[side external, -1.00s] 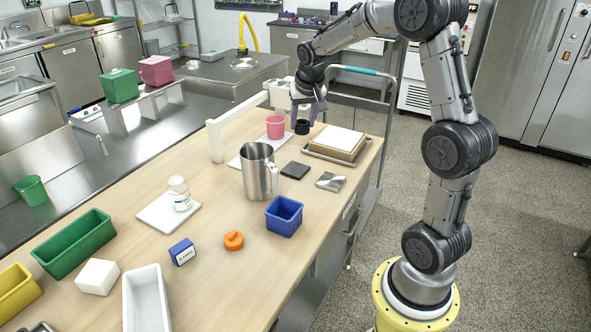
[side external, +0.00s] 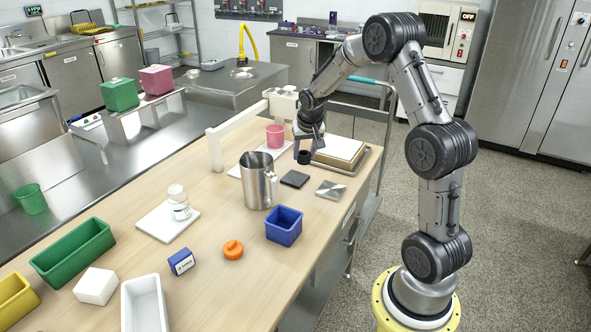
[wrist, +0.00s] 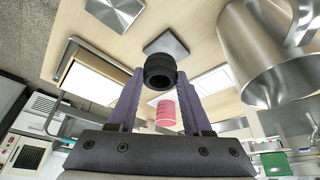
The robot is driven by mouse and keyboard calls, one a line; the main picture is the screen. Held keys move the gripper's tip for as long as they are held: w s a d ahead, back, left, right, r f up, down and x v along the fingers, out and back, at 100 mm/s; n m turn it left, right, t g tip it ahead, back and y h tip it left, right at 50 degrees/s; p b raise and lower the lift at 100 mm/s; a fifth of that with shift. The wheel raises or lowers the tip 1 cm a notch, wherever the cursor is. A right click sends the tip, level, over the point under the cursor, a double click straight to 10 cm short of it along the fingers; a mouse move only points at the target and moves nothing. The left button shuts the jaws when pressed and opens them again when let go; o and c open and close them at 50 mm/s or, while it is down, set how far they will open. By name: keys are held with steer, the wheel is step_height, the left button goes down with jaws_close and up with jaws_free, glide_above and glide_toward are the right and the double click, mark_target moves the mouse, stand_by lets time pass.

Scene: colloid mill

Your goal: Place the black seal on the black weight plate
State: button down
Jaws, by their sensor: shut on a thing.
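The black seal (side external: 304,157), a short dark ring, is held by my gripper (side external: 305,150) above the table. In the wrist view my gripper (wrist: 160,78) has its two purple-grey fingers shut on the seal (wrist: 159,66), whose open bore shows. The black weight plate (side external: 294,179) is a flat dark square lying on the wooden table, just in front of and slightly left of the seal in the side view. It also shows in the wrist view (wrist: 167,41), beyond the seal. The seal is apart from the plate, and the plate's top is bare.
A steel jug (side external: 257,182) stands left of the plate. A silver square plate (side external: 331,189) lies to its right. A tray with a cream block (side external: 339,149) is behind right. A pink cup (side external: 275,136) and white stand (side external: 215,150) are behind left. A blue bin (side external: 284,226) is in front.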

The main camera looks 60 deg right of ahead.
steer(key=w+d+f, duration=0.1)
steer(key=f, duration=0.1)
steer(key=w+d+f, duration=0.1)
steer(key=w+f, duration=0.1)
steer(key=w+d+f, duration=0.1)
steer(key=w+f, duration=0.1)
steer(key=shift+d+f, duration=0.15)
steer(key=shift+d, duration=0.1)
steer(key=shift+f, duration=1.6)
steer(key=shift+c, duration=1.7)
jaws_free()
steer(key=shift+f, duration=0.15)
